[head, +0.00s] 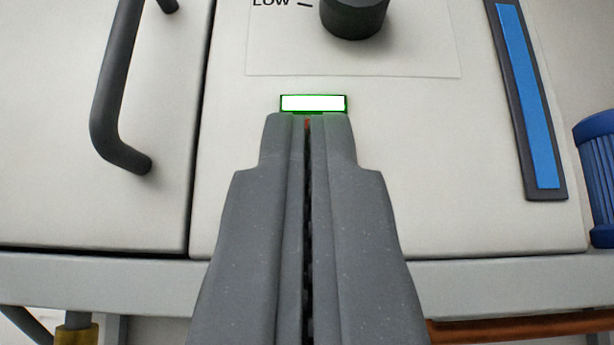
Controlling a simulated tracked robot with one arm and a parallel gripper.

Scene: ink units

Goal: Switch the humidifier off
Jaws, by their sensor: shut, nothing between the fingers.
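The humidifier's pale front panel (400,170) fills the middle of the head view. A black round knob (354,14) sits at the top, with the word LOW and a short mark to its left; its upper part is cut off by the frame. Below it is a small white rectangle with a green border (313,103), brightly lit. My gripper (308,120) is shut and empty, pointing at the panel. Its fingertips overlap the lower edge of the lit rectangle in the picture; I cannot tell whether they touch it. A bit of red shows between the tips.
A dark vertical handle (115,90) stands out from the door at left. A blue strip in a dark frame (530,95) is on the right of the panel. A blue ribbed cylinder (598,175) is at the right edge. A pale ledge (480,285) runs below.

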